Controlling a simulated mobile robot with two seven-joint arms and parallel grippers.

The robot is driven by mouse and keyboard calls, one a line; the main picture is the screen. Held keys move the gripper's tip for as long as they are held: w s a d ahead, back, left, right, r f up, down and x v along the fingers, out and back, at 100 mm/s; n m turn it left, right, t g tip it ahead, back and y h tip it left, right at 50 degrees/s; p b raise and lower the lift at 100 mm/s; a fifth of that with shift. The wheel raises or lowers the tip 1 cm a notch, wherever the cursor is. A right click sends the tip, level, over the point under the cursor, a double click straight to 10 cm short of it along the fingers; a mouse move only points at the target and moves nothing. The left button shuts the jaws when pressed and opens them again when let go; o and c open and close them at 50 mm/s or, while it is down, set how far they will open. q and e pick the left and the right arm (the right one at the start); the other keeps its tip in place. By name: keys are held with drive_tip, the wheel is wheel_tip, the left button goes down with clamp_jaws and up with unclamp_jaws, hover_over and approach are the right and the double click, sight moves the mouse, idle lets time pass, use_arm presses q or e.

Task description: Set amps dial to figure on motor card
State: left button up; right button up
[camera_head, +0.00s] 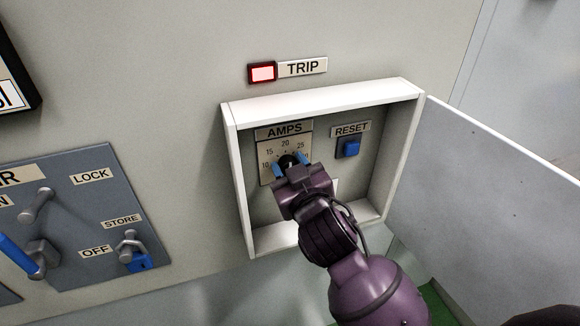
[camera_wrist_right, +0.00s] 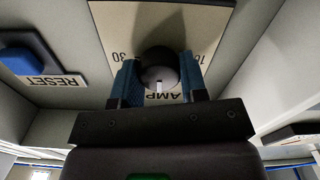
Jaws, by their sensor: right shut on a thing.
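The amps dial is a round black knob (camera_wrist_right: 158,66) with a white mark, on a beige scale plate (camera_head: 268,178) labelled AMPS, inside a white-framed recess. Figures 10, 15, 20 and 25 show in the head view; 30 shows in the wrist view. In the upside-down wrist view the white mark points toward the AMPS label, about the top of the scale. My right gripper (camera_head: 290,163) is shut on the knob, with a blue finger on each side; it also shows in the wrist view (camera_wrist_right: 158,85). I cannot make out a motor card. My left gripper is out of view.
A blue RESET button (camera_head: 348,147) sits right of the dial inside the recess frame (camera_head: 320,100). A grey door (camera_head: 480,210) stands open at the right. A lit red TRIP lamp (camera_head: 262,73) is above. A blue-grey switch panel (camera_head: 90,225) with levers is at left.

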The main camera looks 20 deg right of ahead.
drive_tip(key=n, duration=0.4)
drive_tip(key=shift+a+f+n, duration=0.1)
drive_tip(key=shift+n, duration=2.1)
drive_tip(key=o, duration=0.9)
drive_tip(key=shift+s, duration=0.1)
drive_tip(key=s, duration=0.5)
drive_tip(key=s+b, duration=0.1)
drive_tip(key=s, duration=0.4)
drive_tip(key=shift+s+d, duration=0.2)
drive_tip(key=shift+s, duration=0.15)
